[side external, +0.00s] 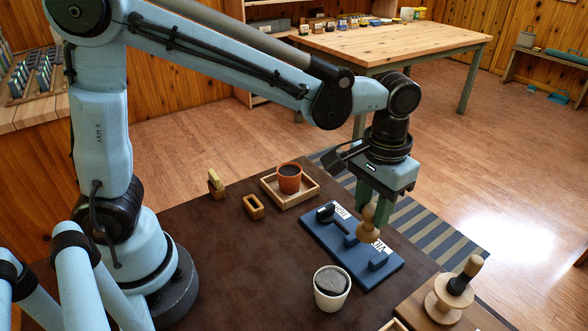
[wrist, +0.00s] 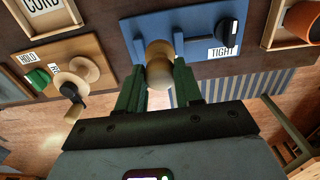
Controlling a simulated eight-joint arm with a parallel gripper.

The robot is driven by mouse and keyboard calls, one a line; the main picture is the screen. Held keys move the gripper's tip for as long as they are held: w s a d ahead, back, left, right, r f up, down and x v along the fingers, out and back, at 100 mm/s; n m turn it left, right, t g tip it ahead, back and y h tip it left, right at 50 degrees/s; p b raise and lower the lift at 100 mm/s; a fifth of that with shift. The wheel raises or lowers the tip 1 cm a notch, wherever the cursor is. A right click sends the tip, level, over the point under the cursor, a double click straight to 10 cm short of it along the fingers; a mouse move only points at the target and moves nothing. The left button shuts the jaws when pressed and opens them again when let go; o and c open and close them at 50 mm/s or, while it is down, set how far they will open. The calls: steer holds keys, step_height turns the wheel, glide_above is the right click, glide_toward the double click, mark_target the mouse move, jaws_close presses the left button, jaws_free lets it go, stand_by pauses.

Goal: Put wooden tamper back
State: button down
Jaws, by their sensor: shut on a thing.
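The wooden tamper (side external: 367,226) is pale and rounded, held roughly upright between my gripper's green fingers. My gripper (side external: 371,213) points down over the blue board (side external: 317,237) and is shut on the tamper. In the wrist view, the tamper (wrist: 158,74) sits between the fingertips (wrist: 158,66), over the lower edge of the blue board (wrist: 192,20). The board has raised blue blocks and white labels, one reading TIGHT (wrist: 223,53). I cannot tell whether the tamper's lower end touches the board.
A grey-filled pale pot (side external: 331,290) stands in front. An orange pot (side external: 289,180) sits in a wooden tray behind.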

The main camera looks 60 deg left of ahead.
mark_target(368, 229)
steer(key=shift+f, duration=2.4)
steer(key=shift+f, duration=0.3)
steer(key=c, duration=0.7)
jaws_free()
